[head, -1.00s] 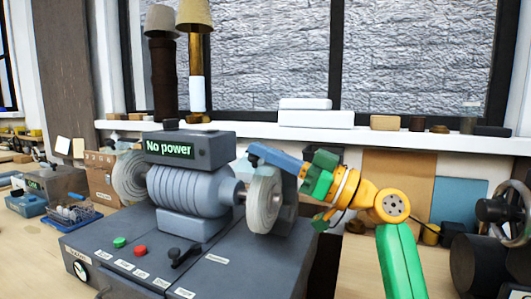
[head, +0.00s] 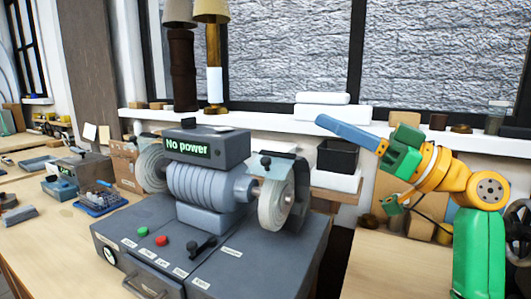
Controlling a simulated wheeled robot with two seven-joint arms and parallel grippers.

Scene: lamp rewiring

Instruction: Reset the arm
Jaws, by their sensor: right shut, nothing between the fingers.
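My right arm comes in from the lower right, with a green link and a yellow-orange wrist. Its right gripper (head: 325,122) is blue at the tip, points up and left, and is shut with nothing in it. It is in the air to the right of the grinder's right wheel (head: 274,200), apart from it, in front of the window sill. My left gripper is not in view.
The bench grinder (head: 205,190) with its "No power" display (head: 187,148) stands on a grey base with green and red buttons. Two lamps (head: 213,60) stand behind it. A black bin (head: 338,157) is behind the gripper.

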